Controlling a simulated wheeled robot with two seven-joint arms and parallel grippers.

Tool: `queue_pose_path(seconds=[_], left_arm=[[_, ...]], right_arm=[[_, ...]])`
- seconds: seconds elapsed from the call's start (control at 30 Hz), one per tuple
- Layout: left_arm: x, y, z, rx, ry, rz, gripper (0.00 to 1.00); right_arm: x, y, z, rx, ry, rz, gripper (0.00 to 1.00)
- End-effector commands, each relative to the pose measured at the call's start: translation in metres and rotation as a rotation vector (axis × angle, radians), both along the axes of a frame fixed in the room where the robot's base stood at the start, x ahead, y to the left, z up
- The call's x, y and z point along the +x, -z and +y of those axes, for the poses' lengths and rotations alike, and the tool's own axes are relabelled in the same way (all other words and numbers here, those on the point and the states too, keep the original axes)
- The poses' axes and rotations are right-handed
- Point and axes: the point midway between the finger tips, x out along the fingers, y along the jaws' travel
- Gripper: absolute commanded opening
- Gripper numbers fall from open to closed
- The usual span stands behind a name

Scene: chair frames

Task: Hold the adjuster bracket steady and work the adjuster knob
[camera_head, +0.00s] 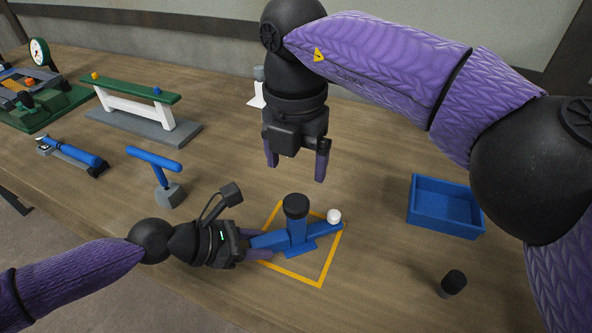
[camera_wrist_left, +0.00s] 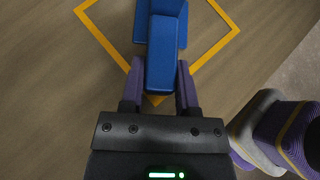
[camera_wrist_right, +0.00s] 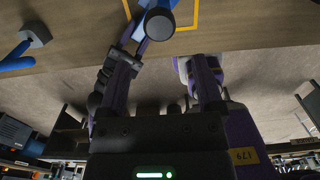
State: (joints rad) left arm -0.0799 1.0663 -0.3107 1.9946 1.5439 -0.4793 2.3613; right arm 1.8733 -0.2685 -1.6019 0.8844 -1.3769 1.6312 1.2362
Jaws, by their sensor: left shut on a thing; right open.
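The blue adjuster bracket (camera_head: 297,243) sits on the table inside an orange square outline (camera_head: 290,273). A black round adjuster knob (camera_head: 295,206) tops its upright post, and a white ball (camera_head: 334,216) is at its right end. My left gripper (camera_head: 256,246) is shut on the bracket's left end; the left wrist view shows the blue bar (camera_wrist_left: 165,62) between its fingers. My right gripper (camera_head: 296,169) is open and empty, pointing down, above and behind the knob. The knob also shows in the right wrist view (camera_wrist_right: 160,23), beyond the fingertips.
A blue open tray (camera_head: 445,223) stands to the right, with a small black cylinder (camera_head: 453,283) in front of it. A blue T-handle on a grey block (camera_head: 168,195), a blue tube tool (camera_head: 75,153) and a green-topped stand (camera_head: 140,112) are to the left. Bare table surrounds the outline's right side.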

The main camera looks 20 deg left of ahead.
Motion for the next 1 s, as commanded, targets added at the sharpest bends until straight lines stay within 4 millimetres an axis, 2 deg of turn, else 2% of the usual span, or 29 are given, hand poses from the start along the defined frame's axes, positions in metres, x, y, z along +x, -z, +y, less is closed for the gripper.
queue_pose_path(seconds=[0.03, 0.57, 0.93, 0.97, 1.0], left_arm=[[-0.003, 0.005, 0.0, 0.003, 0.003, 0.013, 0.0], [-0.003, 0.005, 0.0, 0.004, 0.004, 0.014, 0.0], [-0.003, 0.005, 0.0, 0.004, 0.004, 0.014, 0.0], [-0.003, 0.005, 0.0, 0.004, 0.004, 0.014, 0.0], [-0.003, 0.005, 0.0, 0.004, 0.004, 0.015, 0.0]], right_arm=[[0.0, 0.007, 0.0, 0.0, -0.001, 0.003, 0.85], [0.0, 0.085, 0.0, 0.004, -0.002, 0.005, 0.83], [0.0, 0.083, 0.0, 0.005, -0.002, 0.004, 0.05], [0.0, 0.083, 0.0, 0.005, -0.002, 0.004, 0.0], [0.0, 0.082, 0.0, 0.005, 0.018, 0.003, 0.0]])
